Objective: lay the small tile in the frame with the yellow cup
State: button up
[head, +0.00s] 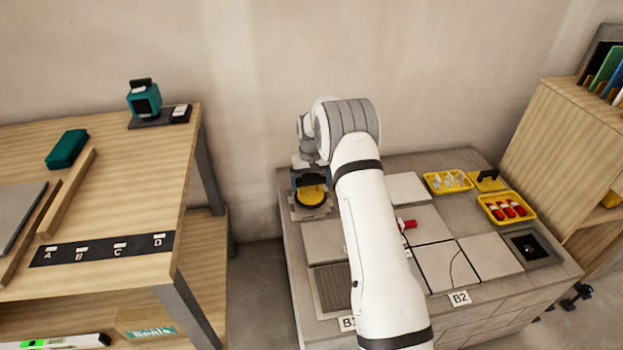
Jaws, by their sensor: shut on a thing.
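My gripper (309,179) is at the back left corner of the tiled block, pointing down. It is shut on the yellow cup (311,197), which is round and faces down. A small grey piece (324,211), perhaps the small tile, shows under and around the cup. I cannot tell whether the cup touches it or whether it is lifted. A dark square frame (519,241) with a black middle lies at the right end of the block; I cannot tell whether it is the task's frame. My arm hides part of the block's middle.
Grey tiles (484,257) cover much of the block, with a ribbed patch (331,290) at front left. A red-handled thing (406,225) lies mid-block. Yellow trays (448,191) stand at the back right. A wooden bench (130,205) is left, a shelf (567,130) right.

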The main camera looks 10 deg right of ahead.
jog(key=shift+f, duration=0.8)
jog(key=shift+f+b, duration=0.2)
jog(key=shift+b, duration=0.15)
jog(key=o, duration=0.7)
